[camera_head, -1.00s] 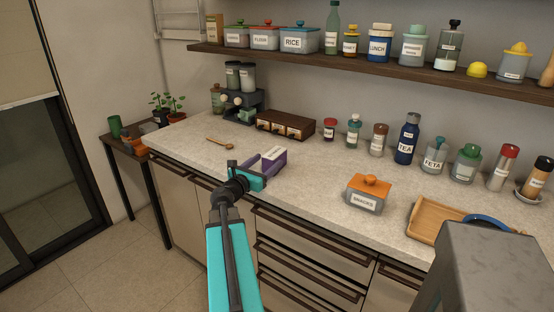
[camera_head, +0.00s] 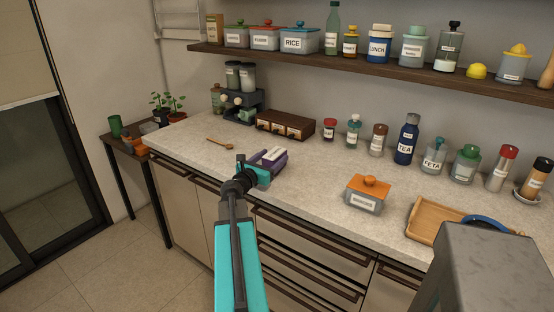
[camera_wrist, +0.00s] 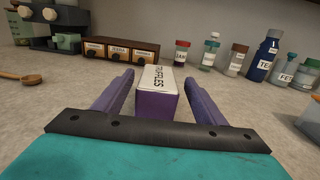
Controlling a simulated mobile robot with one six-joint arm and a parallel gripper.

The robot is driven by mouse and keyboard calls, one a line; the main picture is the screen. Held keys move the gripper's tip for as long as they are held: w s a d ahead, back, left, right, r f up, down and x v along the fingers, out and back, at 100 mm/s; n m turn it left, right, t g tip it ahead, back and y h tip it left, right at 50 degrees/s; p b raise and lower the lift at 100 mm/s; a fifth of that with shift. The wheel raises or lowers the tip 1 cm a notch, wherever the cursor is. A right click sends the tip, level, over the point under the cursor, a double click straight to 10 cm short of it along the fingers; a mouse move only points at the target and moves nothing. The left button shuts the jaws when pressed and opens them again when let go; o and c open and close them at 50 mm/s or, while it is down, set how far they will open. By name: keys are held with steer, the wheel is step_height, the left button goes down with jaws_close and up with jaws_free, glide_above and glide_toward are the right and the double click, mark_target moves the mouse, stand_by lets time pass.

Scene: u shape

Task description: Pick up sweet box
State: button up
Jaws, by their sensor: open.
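The sweet box appears to be the purple box (camera_wrist: 157,106) with a white top lettered TRUFFLES, resting on the counter. It also shows in the head view (camera_head: 274,153), partly hidden by my gripper. My gripper (camera_wrist: 160,95) is open, with its two purple fingers spread to the left and right of the box. In the wrist view a gap shows on each side between finger and box. In the head view my gripper (camera_head: 266,161) is low over the counter at the near side of the box.
A wooden drawer unit (camera_head: 286,125) stands behind the box, with a coffee machine (camera_head: 243,105) to its left. A wooden spoon (camera_head: 220,143) lies to the left. An orange-lidded container (camera_head: 367,194) and a wooden tray (camera_head: 428,220) stand to the right. Several jars line the back.

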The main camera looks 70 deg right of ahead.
steer(key=shift+s+d, duration=0.25)
steer(key=shift+d, duration=1)
steer(key=shift+c, duration=0.5)
steer(key=c, duration=1.2)
steer(key=shift+o, duration=0.2)
steer(key=shift+r+p, duration=0.2)
steer(key=shift+p, duration=0.1)
